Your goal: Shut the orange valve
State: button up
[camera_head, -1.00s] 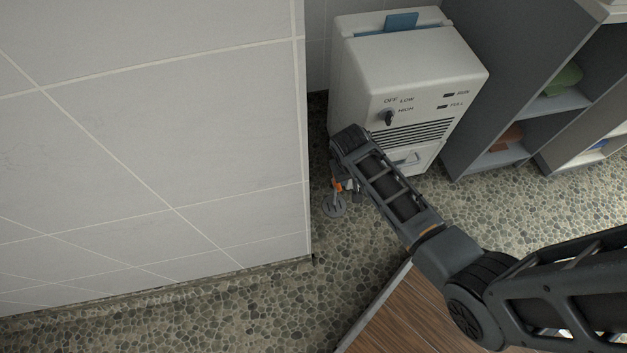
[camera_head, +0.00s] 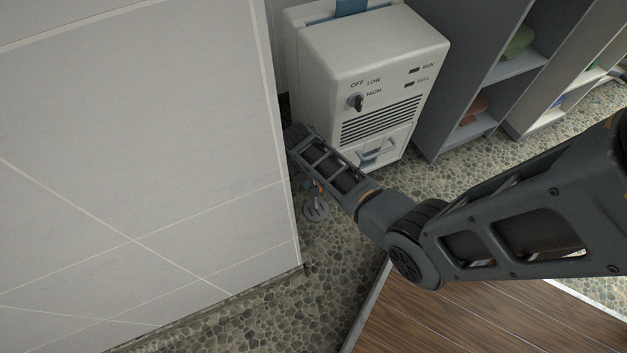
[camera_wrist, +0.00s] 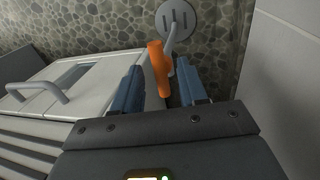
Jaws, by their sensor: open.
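The orange valve shows in the wrist view as an orange lever (camera_wrist: 158,66), with its far end reaching beyond my fingertips. My gripper (camera_wrist: 161,82) is open, with one blue-grey finger on each side of the lever. Whether either finger touches it I cannot tell. In the head view only a small orange bit of the valve (camera_head: 320,187) shows below my wrist, beside the wall corner, and my fingers are mostly hidden by the arm.
A round grey floor drain (camera_head: 316,210) with a pale pipe lies just past the valve. A white dehumidifier-like machine (camera_head: 375,60) with a knob and a drawer handle (camera_wrist: 38,98) stands close by. A tiled wall (camera_head: 140,150) bounds the left. Grey shelves (camera_head: 470,75) stand right.

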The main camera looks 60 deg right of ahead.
grip_shut()
dwell(0.4)
jog(key=shift+m, duration=0.3)
jog(key=m+p, duration=0.2)
jog(key=m, duration=0.1)
jog(key=shift+w+g+y, duration=0.15)
jog(key=shift+g+y, duration=0.15)
jog(key=m+p, duration=0.1)
jog(key=m, duration=0.4)
jog(key=shift+w+y, duration=0.1)
jog(key=shift+y, duration=0.3)
jog(key=m+y, duration=0.1)
jog(key=m, duration=0.4)
jog(key=shift+d+p, duration=0.2)
jog(key=shift+p, duration=0.2)
jog(key=shift+d+m+y+p, duration=0.1)
jog(key=shift+m+y+p, duration=0.2)
jog(key=shift+m, duration=1.8)
jog(key=shift+f, duration=0.1)
